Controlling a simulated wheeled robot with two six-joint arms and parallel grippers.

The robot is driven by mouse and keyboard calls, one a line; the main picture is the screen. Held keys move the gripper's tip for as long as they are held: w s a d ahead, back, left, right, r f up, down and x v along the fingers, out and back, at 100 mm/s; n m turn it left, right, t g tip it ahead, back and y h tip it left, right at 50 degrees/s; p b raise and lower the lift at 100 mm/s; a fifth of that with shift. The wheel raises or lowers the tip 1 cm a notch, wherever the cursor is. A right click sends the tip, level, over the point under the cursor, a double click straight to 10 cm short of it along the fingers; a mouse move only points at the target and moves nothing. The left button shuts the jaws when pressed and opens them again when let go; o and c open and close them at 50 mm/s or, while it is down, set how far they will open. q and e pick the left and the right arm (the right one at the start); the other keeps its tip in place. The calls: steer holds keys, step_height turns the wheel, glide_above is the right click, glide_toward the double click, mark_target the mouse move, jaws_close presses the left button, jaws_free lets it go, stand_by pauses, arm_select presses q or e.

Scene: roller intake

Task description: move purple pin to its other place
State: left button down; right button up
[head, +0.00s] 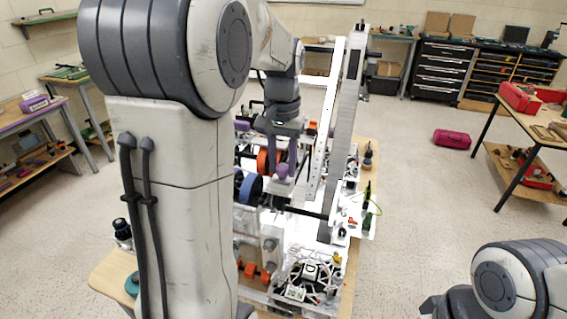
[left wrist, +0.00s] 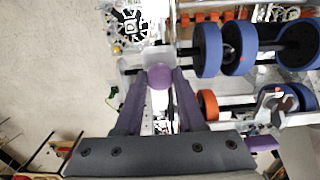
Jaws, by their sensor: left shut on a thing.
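The purple pin shows as a round purple knob (left wrist: 160,76) between the fingertips of my left gripper (left wrist: 160,90) in the left wrist view. The two purple fingers close on it from both sides. In the head view the left gripper (head: 283,160) hangs over the roller machine (head: 298,215), with the purple pin (head: 283,171) at its tips. The rest of the pin is hidden, and I cannot tell whether it sits in a hole. My right arm shows at the lower right of the head view, but its gripper is out of the picture.
Blue rollers (left wrist: 208,50) and an orange roller (left wrist: 208,104) lie just right of the left gripper. A tall grey upright (head: 343,130) stands right of it in the head view. A red bag (head: 452,138) lies on open floor at the right.

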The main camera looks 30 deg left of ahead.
arm_select(q)
steer(key=shift+r+p, duration=3.6)
steer(key=shift+r, duration=0.45)
step_height(320, 180, up, 3)
steer(key=p, duration=0.3)
steer(key=shift+d+f, duration=0.1)
